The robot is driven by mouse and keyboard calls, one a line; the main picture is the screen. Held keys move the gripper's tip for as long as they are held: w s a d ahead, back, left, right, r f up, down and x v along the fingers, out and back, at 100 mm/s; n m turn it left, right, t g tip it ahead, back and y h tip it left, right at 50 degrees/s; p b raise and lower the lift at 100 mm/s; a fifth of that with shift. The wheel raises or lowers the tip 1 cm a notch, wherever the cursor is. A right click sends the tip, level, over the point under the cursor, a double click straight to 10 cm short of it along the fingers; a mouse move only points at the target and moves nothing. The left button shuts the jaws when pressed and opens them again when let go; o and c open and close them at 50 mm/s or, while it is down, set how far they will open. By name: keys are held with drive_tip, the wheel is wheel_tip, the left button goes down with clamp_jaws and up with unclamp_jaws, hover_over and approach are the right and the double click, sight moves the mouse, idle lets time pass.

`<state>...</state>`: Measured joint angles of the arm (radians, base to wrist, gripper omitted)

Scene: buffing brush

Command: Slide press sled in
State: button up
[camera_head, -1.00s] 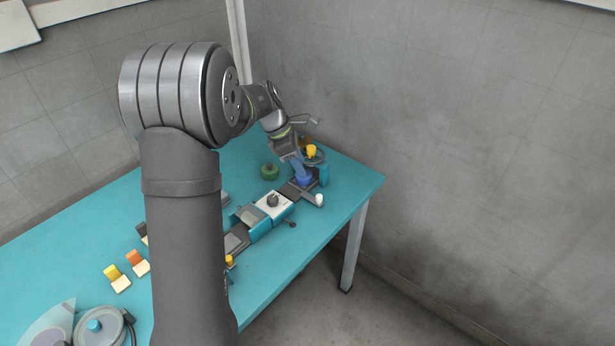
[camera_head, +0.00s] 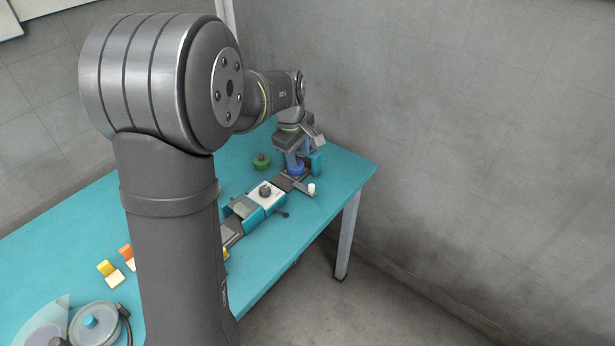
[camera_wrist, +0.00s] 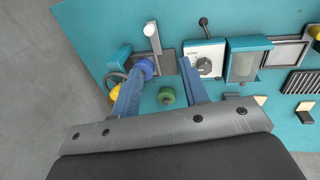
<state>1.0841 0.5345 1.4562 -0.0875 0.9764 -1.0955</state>
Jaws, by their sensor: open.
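The press station stands along the table's right part, with a white box with a dark knob (camera_head: 266,194) in its middle. A dark plate or rail, apparently the press sled (camera_head: 283,183), reaches from the box toward a blue round piece (camera_head: 293,170). A grey bar with a white end (camera_head: 311,189) sticks out sideways from it. The wrist view also shows this bar (camera_wrist: 154,40) and the blue piece (camera_wrist: 147,68). My gripper (camera_wrist: 166,68) is open and points down over this end; one blue finger overlaps the blue piece in view. Contact cannot be told.
A green round piece (camera_head: 262,161) stands beside the station. A teal upright block (camera_head: 317,162) stands at the far end. A teal-framed unit (camera_wrist: 245,62) adjoins the white box. Yellow and orange blocks and a grey disc tool (camera_head: 92,326) lie nearer.

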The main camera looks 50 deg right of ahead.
drive_tip(key=s+m+t, duration=0.3)
drive_tip(key=s+m, duration=0.2)
drive_tip(key=m, duration=0.3)
drive_tip(key=m+h, duration=0.1)
drive_tip(key=m, duration=0.1)
approach(311, 186)
drive_tip(key=x, duration=0.8)
drive_tip(key=shift+d+f, duration=0.15)
drive_tip(key=shift+f, duration=0.15)
